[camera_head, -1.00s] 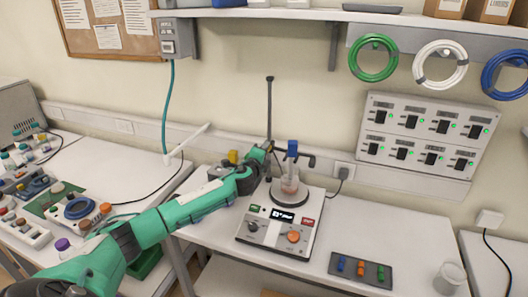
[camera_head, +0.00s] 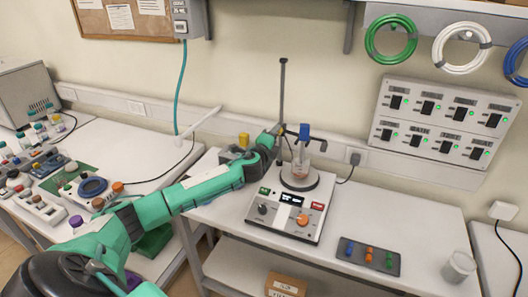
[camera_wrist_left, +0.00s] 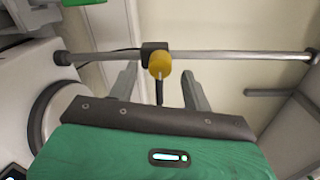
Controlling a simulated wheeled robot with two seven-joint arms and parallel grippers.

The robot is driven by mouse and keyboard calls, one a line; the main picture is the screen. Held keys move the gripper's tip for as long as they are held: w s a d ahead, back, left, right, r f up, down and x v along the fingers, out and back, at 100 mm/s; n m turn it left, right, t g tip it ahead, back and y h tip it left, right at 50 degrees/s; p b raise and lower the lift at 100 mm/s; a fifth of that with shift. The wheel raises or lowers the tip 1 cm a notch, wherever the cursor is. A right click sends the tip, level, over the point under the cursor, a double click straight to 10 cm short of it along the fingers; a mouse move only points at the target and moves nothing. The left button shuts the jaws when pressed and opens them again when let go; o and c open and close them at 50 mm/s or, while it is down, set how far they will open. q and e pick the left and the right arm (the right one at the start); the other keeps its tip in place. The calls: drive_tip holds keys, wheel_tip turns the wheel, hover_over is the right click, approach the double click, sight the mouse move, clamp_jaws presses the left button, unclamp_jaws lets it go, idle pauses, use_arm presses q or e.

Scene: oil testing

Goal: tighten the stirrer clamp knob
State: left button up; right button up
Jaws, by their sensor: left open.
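In the left wrist view a yellow clamp knob (camera_wrist_left: 160,65) sits on a black clamp (camera_wrist_left: 152,47) around a metal rod (camera_wrist_left: 220,56). My left gripper (camera_wrist_left: 158,86) is open, with one finger on each side of the knob's line and visible gaps to it. In the head view the left gripper (camera_head: 277,141) is at the upright stand rod (camera_head: 283,95), and the knob is hidden there. A blue-topped stirrer (camera_head: 304,131) is over a beaker (camera_head: 300,168) on the hotplate (camera_head: 286,216). My right gripper is not in view.
A dark tray (camera_head: 367,256) with coloured pieces and an empty beaker (camera_head: 458,267) are on the bench at right. A switch panel (camera_head: 444,120) is on the wall.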

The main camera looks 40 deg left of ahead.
use_arm(q)
drive_tip(key=b+v, duration=0.3)
drive_tip(key=v, duration=0.8)
drive_tip(key=shift+s, duration=0.3)
drive_tip(key=shift+d+f, duration=0.15)
drive_tip(key=shift+f, duration=0.05)
